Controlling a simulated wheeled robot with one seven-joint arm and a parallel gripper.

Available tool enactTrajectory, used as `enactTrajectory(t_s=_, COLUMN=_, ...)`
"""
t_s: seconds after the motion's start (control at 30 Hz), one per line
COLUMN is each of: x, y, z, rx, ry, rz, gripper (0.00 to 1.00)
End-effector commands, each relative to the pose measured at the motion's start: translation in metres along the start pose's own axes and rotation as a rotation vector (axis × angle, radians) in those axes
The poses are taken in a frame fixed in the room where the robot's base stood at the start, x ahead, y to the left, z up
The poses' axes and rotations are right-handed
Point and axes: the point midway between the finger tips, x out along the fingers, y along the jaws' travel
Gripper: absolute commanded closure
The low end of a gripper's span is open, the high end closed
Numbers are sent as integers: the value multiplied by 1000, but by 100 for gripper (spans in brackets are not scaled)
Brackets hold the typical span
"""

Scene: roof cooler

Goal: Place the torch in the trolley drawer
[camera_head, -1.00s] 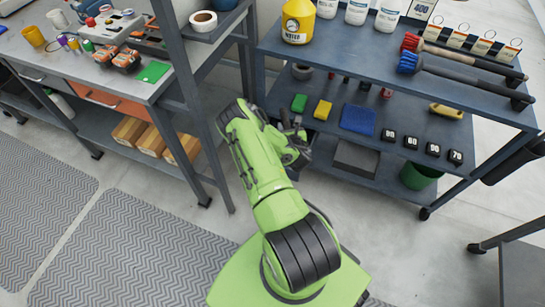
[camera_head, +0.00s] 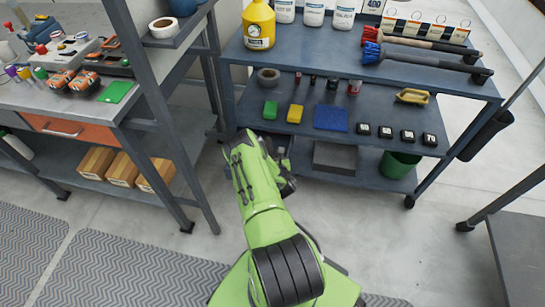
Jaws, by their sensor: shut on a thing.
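My gripper (camera_head: 284,166) is at the end of my green arm, low in front of the grey shelf trolley (camera_head: 300,70). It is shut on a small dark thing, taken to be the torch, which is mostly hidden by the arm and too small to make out. No other torch shows. An orange-fronted drawer (camera_head: 70,129) with a handle is under the left workbench top and looks shut. No drawer can be made out on the shelf trolley.
The left workbench (camera_head: 35,98) holds tools and a green card (camera_head: 117,92); boxes (camera_head: 125,170) lie below. A dark upright post (camera_head: 150,95) stands between bench and trolley. A green bin (camera_head: 399,165) is on the trolley's lower shelf. A grey surface (camera_head: 520,250) stands right. Floor is clear between.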

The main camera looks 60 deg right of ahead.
Motion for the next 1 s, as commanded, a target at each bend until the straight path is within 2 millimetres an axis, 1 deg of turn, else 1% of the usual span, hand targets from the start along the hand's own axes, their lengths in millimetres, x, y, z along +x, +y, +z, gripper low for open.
enactTrajectory(t_s=0.43, x=4, y=0, z=-11, rx=1, ry=0, rz=0, gripper=91)
enactTrajectory(t_s=0.47, x=4, y=0, z=-11, rx=2, ry=2, rz=0, gripper=50)
enactTrajectory(t_s=0.6, x=4, y=0, z=-11, rx=1, ry=1, rz=0, gripper=28)
enactTrajectory(t_s=0.87, x=4, y=0, z=-10, rx=1, ry=1, rz=0, gripper=27)
enactTrajectory(t_s=0.97, x=1, y=0, z=-3, rx=0, ry=0, rz=0, gripper=27)
enactTrajectory(t_s=1.0, x=-1, y=0, z=4, rx=1, ry=-2, rz=-1, gripper=27)
